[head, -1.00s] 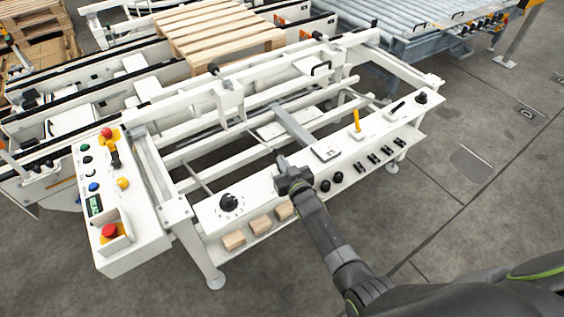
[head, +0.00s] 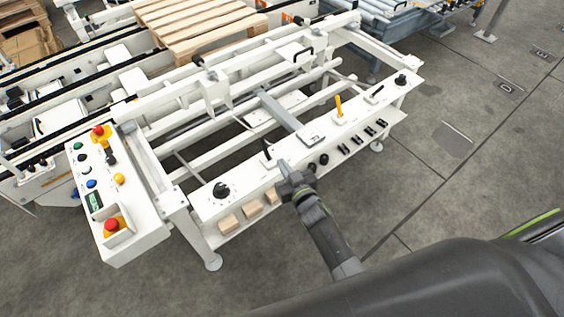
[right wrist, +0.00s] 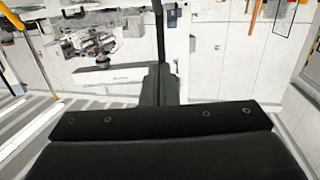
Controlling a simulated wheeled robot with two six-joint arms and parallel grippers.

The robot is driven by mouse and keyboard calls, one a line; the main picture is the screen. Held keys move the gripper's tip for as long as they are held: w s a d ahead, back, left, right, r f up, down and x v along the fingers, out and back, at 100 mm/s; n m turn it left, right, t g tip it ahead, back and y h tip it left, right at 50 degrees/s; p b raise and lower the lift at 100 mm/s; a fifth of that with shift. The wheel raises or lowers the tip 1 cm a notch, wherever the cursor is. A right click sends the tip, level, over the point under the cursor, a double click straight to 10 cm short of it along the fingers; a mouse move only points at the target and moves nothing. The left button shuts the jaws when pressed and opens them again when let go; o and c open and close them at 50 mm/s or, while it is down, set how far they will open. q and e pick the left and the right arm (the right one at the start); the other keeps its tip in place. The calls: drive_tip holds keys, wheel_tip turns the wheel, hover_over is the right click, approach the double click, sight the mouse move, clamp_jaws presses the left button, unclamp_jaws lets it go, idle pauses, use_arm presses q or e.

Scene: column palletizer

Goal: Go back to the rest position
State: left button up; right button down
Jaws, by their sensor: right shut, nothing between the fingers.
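My right gripper (head: 284,166) is shut and empty at the front panel (head: 240,188) of the white machine frame. A small black lever (head: 267,151) on that panel stands just left of the fingertips; a narrow gap seems to show between them. In the right wrist view the dark closed fingers (right wrist: 159,85) point away from the camera with nothing held. My left gripper is not in view.
A control box (head: 118,200) with coloured buttons stands at the left. The panel also carries a black knob (head: 221,190), a yellow lever (head: 339,106) and wooden blocks (head: 229,223) below. A wooden pallet (head: 200,28) lies behind. Grey floor is free at right.

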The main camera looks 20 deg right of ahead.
idle(0.4)
drive_tip(key=s+d+f+m+g+h+b, duration=0.1)
drive_tip(key=s+d+f+g, duration=0.3)
drive_tip(key=s+f, duration=0.75)
drive_tip(key=s+d+f+m+g+h+b, duration=0.15)
drive_tip(key=s+d+f+g, duration=0.3)
drive_tip(key=s+f, duration=0.75)
drive_tip(key=s+d+f+g, duration=0.2)
drive_tip(key=s+f, duration=0.4)
drive_tip(key=s, duration=0.6)
drive_tip(key=s+d+f+g, duration=0.3)
drive_tip(key=s+f+g, duration=0.2)
drive_tip(key=s, duration=0.7)
wheel_tip(320, 180, down, 2)
drive_tip(key=shift+d+f+h, duration=0.1)
drive_tip(key=shift+d+h, duration=0.05)
drive_tip(key=shift+h, duration=0.3)
